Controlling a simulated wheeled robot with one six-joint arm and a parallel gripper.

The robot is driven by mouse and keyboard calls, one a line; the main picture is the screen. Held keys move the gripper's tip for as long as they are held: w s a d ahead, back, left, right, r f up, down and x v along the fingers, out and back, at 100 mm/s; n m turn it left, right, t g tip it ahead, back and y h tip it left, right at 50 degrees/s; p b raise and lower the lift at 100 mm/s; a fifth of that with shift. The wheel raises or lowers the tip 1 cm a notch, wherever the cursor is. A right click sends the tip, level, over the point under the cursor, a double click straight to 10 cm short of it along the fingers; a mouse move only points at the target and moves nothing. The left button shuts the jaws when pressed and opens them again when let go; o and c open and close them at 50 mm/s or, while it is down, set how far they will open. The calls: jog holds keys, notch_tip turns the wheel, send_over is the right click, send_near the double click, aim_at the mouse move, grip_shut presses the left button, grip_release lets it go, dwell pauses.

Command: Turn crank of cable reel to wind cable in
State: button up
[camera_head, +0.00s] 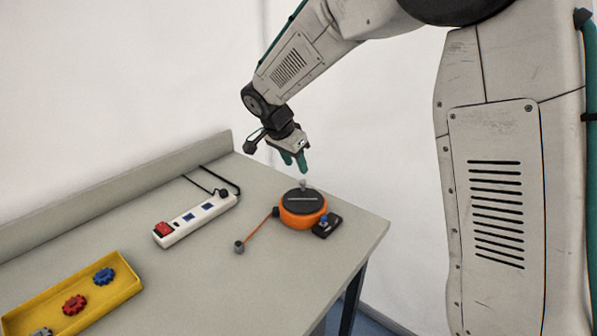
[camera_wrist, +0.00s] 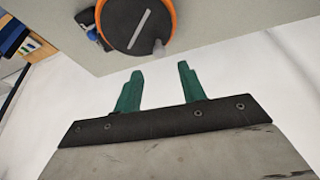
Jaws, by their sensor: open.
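The cable reel (camera_head: 302,213) is an orange drum with a dark round top, near the right end of the table. The wrist view also shows the reel (camera_wrist: 174,22) at the top edge, partly cut off. A grey crank knob (camera_head: 303,184) stands up at the reel's far rim, and it shows in the wrist view too (camera_wrist: 158,49). An orange cable (camera_head: 259,230) runs out left to a grey end piece (camera_head: 239,246) on the table. My gripper (camera_head: 303,169) has green fingers and is open and empty, just above the knob and apart from it. The wrist view shows the fingers (camera_wrist: 158,82) spread.
A small black block with a blue part (camera_head: 326,225) sits against the reel's right side. A white power strip (camera_head: 196,219) with a red switch lies left. A yellow tray (camera_head: 128,283) with coloured gears is at front left. A raised ledge (camera_head: 120,189) runs along the back.

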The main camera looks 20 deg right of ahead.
aim_at(303, 181)
jog(key=shift+s+a+r, duration=0.1)
jog(key=shift+a+r, duration=0.1)
jog(key=shift+r, duration=0.35)
jog(key=shift+w+d+f+m, duration=0.35)
jog(key=shift+f+m, duration=0.85)
jog(key=shift+m, duration=4.8)
jog(key=shift+w+d+f+m, duration=0.1)
jog(key=shift+d+f+m, duration=0.8)
jog(key=shift+m, duration=5.1)
jog(key=shift+w+d+f+m, duration=0.2)
jog(key=shift+f+m, duration=1.35)
jog(key=shift+m, duration=4.45)
